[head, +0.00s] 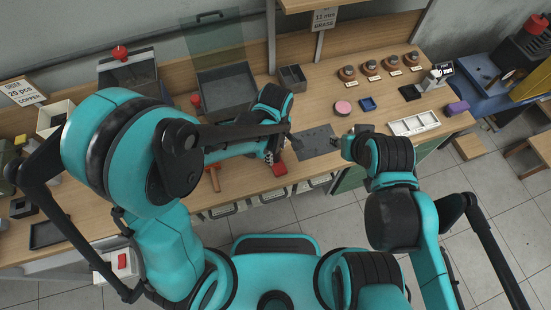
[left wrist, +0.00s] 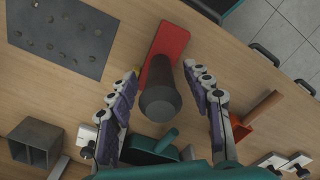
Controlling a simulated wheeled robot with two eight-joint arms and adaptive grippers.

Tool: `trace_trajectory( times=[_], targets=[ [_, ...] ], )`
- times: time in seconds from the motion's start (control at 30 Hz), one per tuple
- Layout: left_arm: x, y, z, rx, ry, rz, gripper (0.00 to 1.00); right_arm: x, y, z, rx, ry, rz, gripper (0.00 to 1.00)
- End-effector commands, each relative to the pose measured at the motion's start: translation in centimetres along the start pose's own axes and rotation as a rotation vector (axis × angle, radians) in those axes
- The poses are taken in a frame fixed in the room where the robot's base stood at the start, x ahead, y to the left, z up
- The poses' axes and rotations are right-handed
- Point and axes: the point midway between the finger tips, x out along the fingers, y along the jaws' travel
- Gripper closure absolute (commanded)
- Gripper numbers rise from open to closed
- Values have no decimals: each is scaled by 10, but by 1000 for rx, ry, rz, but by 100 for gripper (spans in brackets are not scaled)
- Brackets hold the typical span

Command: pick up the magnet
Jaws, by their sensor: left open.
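In the left wrist view a dark cylinder (left wrist: 160,98) stands out toward the camera, overlapping a flat red piece (left wrist: 172,42). They look like the handle and base of the magnet, but the join is hidden. In the head view the red piece (head: 279,168) lies near the bench's front edge; the dark part cannot be made out. My left gripper (left wrist: 164,80) is open, one finger on each side of the cylinder, with visible gaps. In the head view my left gripper (head: 269,157) is just beside the red piece. My right gripper (head: 335,150) is over the bench to the right, its fingers too small to read.
A dark grey mat (head: 316,142) lies to the right of the red piece. The bench's front edge is close.

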Motion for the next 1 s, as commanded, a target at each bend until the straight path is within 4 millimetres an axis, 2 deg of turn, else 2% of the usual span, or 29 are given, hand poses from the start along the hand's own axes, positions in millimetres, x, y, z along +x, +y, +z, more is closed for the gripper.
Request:
trace_trajectory(
  times=[0.17,0.27,0.37,0.4,0.77,1.0],
  targets=[
    [-1,0,0,0,0,0,50,-1,0,0,0,0,0,60],
    [-1,0,0,0,0,0,71,-1,0,-1,0,0,0,60],
    [-1,0,0,0,0,0,97,-1,0,-1,0,0,0,60],
    [-1,0,0,0,0,0,100,-1,0,-1,0,0,0,60],
    [-2,0,-1,0,0,0,100,-1,0,-1,0,0,0,60],
    [-15,2,-8,1,0,0,100,-9,0,-7,0,0,0,60]
  ],
)
